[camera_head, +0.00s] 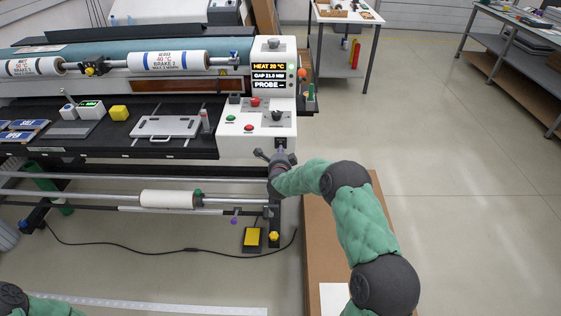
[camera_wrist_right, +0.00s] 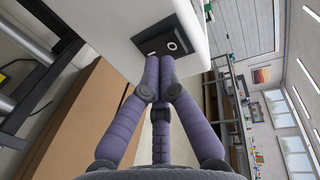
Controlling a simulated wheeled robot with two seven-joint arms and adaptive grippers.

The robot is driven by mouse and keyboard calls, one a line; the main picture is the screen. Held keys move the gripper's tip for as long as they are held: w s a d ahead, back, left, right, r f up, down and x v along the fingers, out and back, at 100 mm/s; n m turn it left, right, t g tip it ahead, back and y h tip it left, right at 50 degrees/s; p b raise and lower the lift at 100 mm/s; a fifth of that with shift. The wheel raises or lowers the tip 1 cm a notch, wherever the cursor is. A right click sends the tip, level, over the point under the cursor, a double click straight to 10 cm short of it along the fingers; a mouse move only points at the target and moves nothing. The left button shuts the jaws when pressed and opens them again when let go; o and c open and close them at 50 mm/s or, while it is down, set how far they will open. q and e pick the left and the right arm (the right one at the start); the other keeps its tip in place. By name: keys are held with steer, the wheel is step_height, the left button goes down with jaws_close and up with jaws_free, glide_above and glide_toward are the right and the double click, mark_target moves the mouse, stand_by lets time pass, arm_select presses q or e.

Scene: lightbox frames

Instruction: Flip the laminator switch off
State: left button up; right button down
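The laminator's white control housing (camera_head: 257,146) stands at the right end of the machine. In the right wrist view, a black switch plate (camera_wrist_right: 183,31) is set in the white housing wall, with a white ring marking (camera_wrist_right: 172,46) on it. Which way the switch is set cannot be told. My right gripper (camera_head: 275,155) is at the front face of the housing. In the right wrist view its purple fingers (camera_wrist_right: 160,62) are closed together, tips right at the lower edge of the plate; contact is unclear. They hold nothing visible. Only part of my left arm shows, at bottom left.
The housing top has a display (camera_head: 269,76), a red button (camera_head: 249,127) and a black knob (camera_head: 277,115). A brown cardboard box (camera_head: 319,240) stands below my right arm. A yellow pedal (camera_head: 252,237) and a cable lie on the floor. The floor at right is clear.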

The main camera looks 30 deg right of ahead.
steer(key=shift+w+d+r, duration=0.1)
steer(key=shift+w+d, duration=0.2)
steer(key=shift+w, duration=0.2)
steer(key=shift+w+d+r+b, duration=0.15)
steer(key=shift+w+d+b, duration=0.05)
steer(key=shift+w+b, duration=0.2)
steer(key=shift+s, duration=0.1)
